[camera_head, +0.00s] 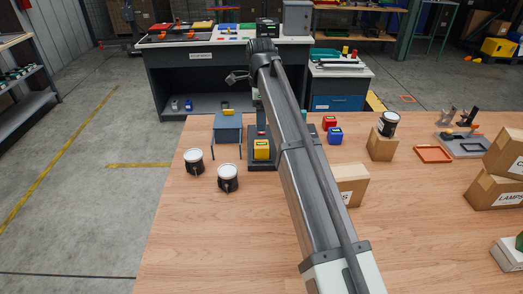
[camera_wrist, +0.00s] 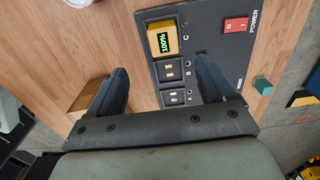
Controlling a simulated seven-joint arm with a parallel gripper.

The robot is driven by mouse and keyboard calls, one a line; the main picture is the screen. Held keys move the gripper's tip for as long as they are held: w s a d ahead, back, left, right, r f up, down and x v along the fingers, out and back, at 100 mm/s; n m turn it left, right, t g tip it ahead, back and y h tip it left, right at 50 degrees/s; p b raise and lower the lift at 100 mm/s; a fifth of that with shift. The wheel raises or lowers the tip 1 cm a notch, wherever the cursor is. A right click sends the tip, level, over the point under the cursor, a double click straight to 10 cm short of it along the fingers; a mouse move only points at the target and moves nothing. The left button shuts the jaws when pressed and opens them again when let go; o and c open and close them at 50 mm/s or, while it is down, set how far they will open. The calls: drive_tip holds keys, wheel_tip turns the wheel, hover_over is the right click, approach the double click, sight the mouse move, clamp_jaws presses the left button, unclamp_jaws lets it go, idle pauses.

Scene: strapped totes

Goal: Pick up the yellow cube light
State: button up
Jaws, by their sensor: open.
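The yellow cube light (camera_wrist: 162,40) sits in slot C of a dark charging panel (camera_wrist: 213,30). Its small display reads 100%. In the head view the yellow cube light (camera_head: 261,150) is on the dark base, just left of my arm. My gripper (camera_wrist: 160,80) is open and empty in the wrist view. Its two fingers are spread wide, with slots A and B showing between them and the cube a little above the fingertips in the picture. The gripper is apart from the cube.
Slots B (camera_wrist: 170,69) and A (camera_wrist: 174,96) are empty. A red power switch (camera_wrist: 236,25) is on the panel. Two dark cans (camera_head: 228,178) stand left of the base. A red cube (camera_head: 329,123), a blue cube (camera_head: 335,136) and a carton (camera_head: 352,183) lie right of my arm.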

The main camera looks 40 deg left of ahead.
hover_over(261, 144)
wheel_tip(261, 144, down, 7)
drive_tip(key=shift+s+d+r, duration=0.15)
drive_tip(key=shift+w+f, duration=0.15)
drive_tip(key=shift+f, duration=1.35)
drive_tip(key=shift+w+f, duration=0.15)
drive_tip(key=shift+f, duration=1.3)
drive_tip(key=shift+c, duration=0.2)
drive_tip(key=c, duration=1.2)
drive_tip(key=shift+r, duration=0.15)
